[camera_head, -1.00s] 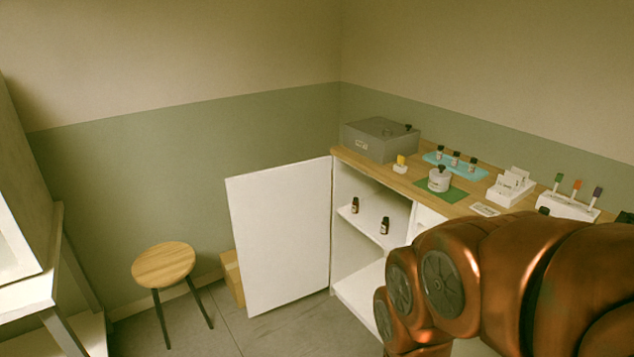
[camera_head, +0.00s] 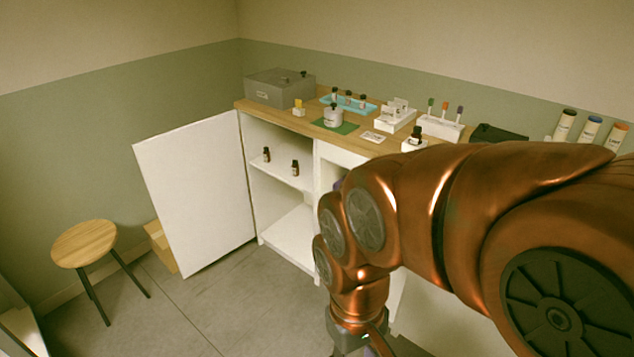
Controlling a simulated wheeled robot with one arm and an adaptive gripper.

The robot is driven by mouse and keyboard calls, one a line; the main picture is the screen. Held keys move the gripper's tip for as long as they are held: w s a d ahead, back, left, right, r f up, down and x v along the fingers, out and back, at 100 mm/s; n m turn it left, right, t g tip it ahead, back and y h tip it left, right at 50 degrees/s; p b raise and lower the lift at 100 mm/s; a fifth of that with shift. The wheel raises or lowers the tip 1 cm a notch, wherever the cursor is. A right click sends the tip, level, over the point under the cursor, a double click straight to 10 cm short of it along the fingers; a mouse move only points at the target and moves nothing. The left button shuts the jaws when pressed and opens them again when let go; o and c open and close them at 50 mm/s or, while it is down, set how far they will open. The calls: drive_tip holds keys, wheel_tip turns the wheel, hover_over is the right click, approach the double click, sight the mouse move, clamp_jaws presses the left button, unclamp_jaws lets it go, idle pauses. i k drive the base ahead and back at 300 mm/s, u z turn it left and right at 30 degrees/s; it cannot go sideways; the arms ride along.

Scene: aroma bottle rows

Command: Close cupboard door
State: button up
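The white cupboard door (camera_head: 198,195) stands wide open, swung out to the left of the white cupboard (camera_head: 279,160). Inside the cupboard, two small dark bottles stand on the shelf, one on the left (camera_head: 266,154) and one on the right (camera_head: 295,167). The space below the shelf looks empty. My copper arm covers the right part of the cupboard front. Only the dark wrist end of my arm shows at the bottom edge, well to the right of the door and apart from it. My gripper's fingers are out of the picture.
A round wooden stool (camera_head: 84,243) stands left of the door. A cardboard box (camera_head: 160,247) is partly hidden behind the door. The wooden counter (camera_head: 290,122) carries a grey box (camera_head: 280,88), bottles and holders. Grey floor (camera_head: 225,310) in front of the door is clear.

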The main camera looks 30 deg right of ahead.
sight(194, 174)
drive_tip(key=z, duration=0.15)
drive_tip(key=i, duration=0.75)
drive_tip(key=u, duration=1.2)
drive_tip(key=i, duration=1)
drive_tip(key=u, duration=0.8)
drive_tip(key=i, duration=1.3)
drive_tip(key=z, duration=0.05)
